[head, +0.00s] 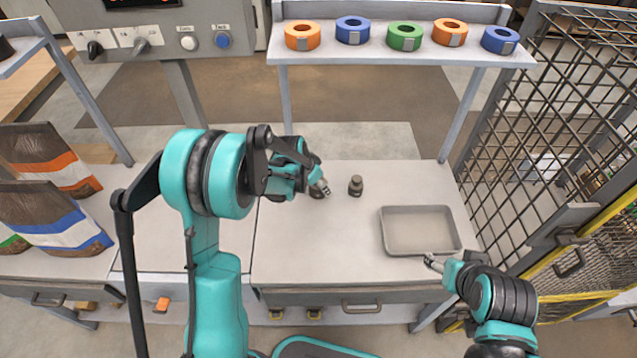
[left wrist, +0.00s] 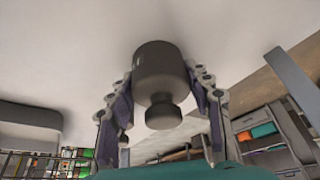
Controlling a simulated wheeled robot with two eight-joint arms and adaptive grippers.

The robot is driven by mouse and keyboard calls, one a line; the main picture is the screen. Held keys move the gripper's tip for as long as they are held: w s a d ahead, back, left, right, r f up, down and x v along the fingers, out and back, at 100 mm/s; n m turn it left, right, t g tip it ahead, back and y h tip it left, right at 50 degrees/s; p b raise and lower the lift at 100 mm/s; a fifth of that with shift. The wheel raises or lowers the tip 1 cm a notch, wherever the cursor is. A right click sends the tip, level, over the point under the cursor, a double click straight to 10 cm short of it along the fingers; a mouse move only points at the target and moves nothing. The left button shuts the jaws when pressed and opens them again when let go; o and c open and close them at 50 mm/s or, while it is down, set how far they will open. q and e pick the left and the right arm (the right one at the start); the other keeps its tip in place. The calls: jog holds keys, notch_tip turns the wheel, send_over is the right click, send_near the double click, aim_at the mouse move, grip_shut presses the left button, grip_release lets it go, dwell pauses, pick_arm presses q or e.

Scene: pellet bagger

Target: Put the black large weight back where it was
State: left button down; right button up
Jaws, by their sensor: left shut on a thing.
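The black large weight (left wrist: 160,72), a dark cylinder with a knob, sits between the two fingers of my left gripper (left wrist: 163,100) in the left wrist view, and the gripper is shut on it. In the head view my left gripper (head: 322,187) is over the back of the pale table, and the weight (head: 316,192) is mostly hidden by it. The weight's base is at or close to the tabletop; I cannot tell if it touches. A second dark weight (head: 355,186) stands upright just to the right. My right gripper (head: 433,263) is by the tray's front edge, its opening unclear.
A grey empty tray (head: 420,232) lies on the right of the table (head: 330,250). A shelf (head: 400,58) with several coloured tape rolls stands behind. A mesh fence (head: 560,120) bounds the right. The table's middle front is clear.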

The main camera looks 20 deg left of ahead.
pick_arm(q)
jog(key=shift+r, duration=0.15)
jog(key=c, duration=0.7)
grip_release()
jog(key=shift+s, duration=0.1)
jog(key=s+r+n+t+y+p, duration=0.1)
jog(key=s+r+p, duration=0.2)
jog(key=s+r, duration=0.55)
jog(key=s+r+n+t+p, duration=0.15)
jog(key=s+r, duration=0.45)
jog(key=r, duration=0.6)
jog(key=s+n, duration=0.1)
jog(key=s, duration=0.2)
jog(key=s+r+n, duration=0.1)
jog(key=s, duration=0.3)
jog(key=s+n+t+y, duration=0.1)
jog(key=s, duration=0.3)
jog(key=shift+s+a+r, duration=0.1)
jog(key=shift+s+r, duration=0.05)
